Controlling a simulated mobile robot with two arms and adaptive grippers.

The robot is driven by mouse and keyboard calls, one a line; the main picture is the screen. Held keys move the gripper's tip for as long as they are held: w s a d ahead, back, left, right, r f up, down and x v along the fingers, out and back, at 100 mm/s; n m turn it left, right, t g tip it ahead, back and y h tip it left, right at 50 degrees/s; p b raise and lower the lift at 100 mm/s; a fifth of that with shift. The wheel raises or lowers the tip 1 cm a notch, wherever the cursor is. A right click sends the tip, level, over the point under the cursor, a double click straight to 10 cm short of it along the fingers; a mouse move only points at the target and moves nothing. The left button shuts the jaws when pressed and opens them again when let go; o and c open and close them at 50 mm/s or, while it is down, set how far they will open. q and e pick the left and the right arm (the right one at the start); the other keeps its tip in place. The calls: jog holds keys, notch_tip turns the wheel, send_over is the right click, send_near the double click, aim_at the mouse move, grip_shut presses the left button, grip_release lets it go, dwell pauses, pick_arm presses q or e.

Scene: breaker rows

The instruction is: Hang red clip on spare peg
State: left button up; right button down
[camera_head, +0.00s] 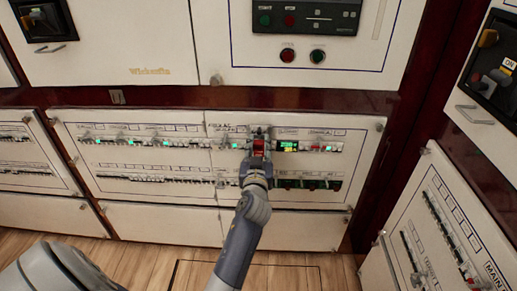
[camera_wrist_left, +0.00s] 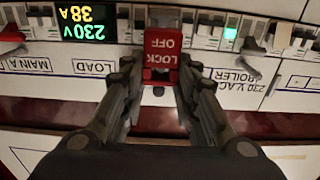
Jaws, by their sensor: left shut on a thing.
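The red clip (camera_head: 258,147), a small red block, is at the upper breaker row in the head view. In the left wrist view the red clip (camera_wrist_left: 161,45) shows the words LOCK OFF upside down. My left gripper (camera_wrist_left: 160,78) is shut on it, with one finger on each side of its lower part. In the head view my left gripper (camera_head: 257,160) is in front of the panel and covers part of the row. I cannot make out which part is the spare peg. My right gripper is not in view.
Breaker switches (camera_wrist_left: 200,28) flank the clip, with a green 230 V display (camera_wrist_left: 88,22) to its left in the wrist view. A grey protruding part (camera_wrist_left: 255,50) stands out at right. Black switches (camera_head: 308,184) sit below. An angled panel (camera_head: 440,235) stands at right.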

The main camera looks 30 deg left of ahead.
aim_at(259, 142)
pick_arm(q)
jog(key=shift+w, duration=0.15)
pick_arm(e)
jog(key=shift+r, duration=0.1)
pick_arm(q)
jog(key=shift+w+a, duration=0.2)
jog(key=shift+w, duration=0.05)
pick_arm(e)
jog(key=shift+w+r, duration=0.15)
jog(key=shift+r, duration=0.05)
pick_arm(q)
jog(key=shift+w+a, duration=0.15)
jog(key=shift+w, duration=0.05)
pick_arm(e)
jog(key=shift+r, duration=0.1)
pick_arm(q)
jog(key=o, duration=1.1)
jog(key=shift+r, duration=0.1)
notch_tip(259, 142, up, 10)
jog(key=shift+f, duration=0.1)
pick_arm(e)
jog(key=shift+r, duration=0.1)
pick_arm(q)
jog(key=shift+f, duration=0.15)
